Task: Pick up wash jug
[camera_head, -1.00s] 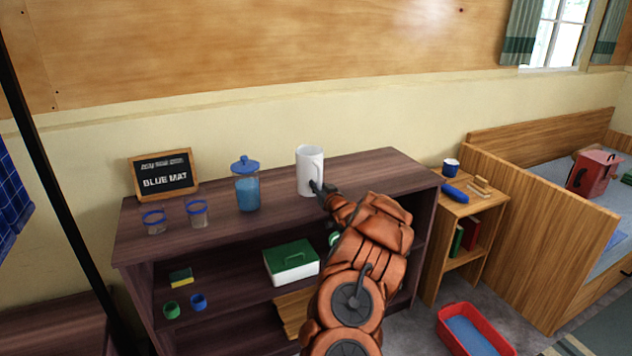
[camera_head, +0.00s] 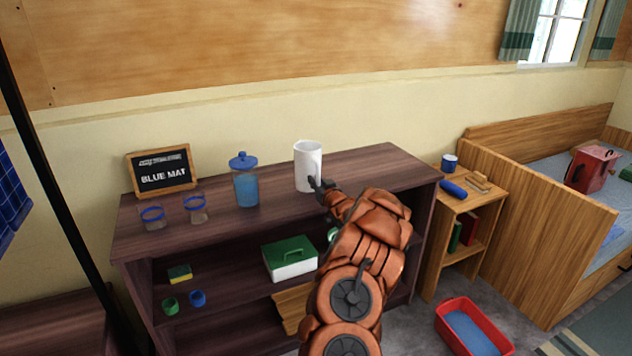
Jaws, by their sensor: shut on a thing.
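The wash jug (camera_head: 306,164) is a tall white jug at the middle of the dark wooden shelf unit's top (camera_head: 365,168). It is upright, and I cannot tell whether its base touches the shelf top. My gripper (camera_head: 317,184) is at the jug's lower right side, shut on it, probably at the handle. The dark fingers and the orange arm hide part of the jug's right side and the handle.
A blue-lidded jar (camera_head: 246,188) stands left of the jug. Two blue-rimmed glasses (camera_head: 195,210) and a sign reading BLUE MAT (camera_head: 161,170) are further left. A green-lidded box (camera_head: 290,261) is on the shelf below. The top right of the unit is clear.

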